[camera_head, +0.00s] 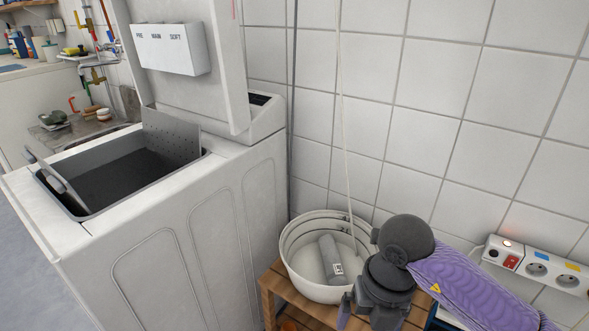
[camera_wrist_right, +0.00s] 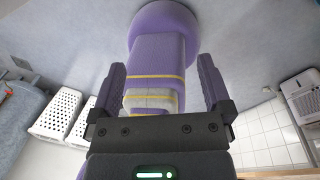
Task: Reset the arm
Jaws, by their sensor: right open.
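My right arm (camera_head: 470,285) in its purple sleeve comes in from the lower right of the head view. Its dark grey wrist (camera_head: 405,240) is bent beside a white bucket. The right gripper (camera_head: 358,312) is low at the bottom edge, in front of the bucket's right side, and partly cut off. In the right wrist view the gripper (camera_wrist_right: 163,92) has its two purple fingers apart. I see nothing held between them; the purple part with yellow stripes behind them is my own body. My left gripper is not in view.
The white bucket (camera_head: 300,238) stands on a wooden stool (camera_head: 272,282) with a grey cylinder (camera_head: 330,258) inside. A top-loading washer (camera_head: 190,220) with raised lid is at left. A power strip (camera_head: 535,264) is on the right wall. White perforated baskets (camera_wrist_right: 57,112) show in the wrist view.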

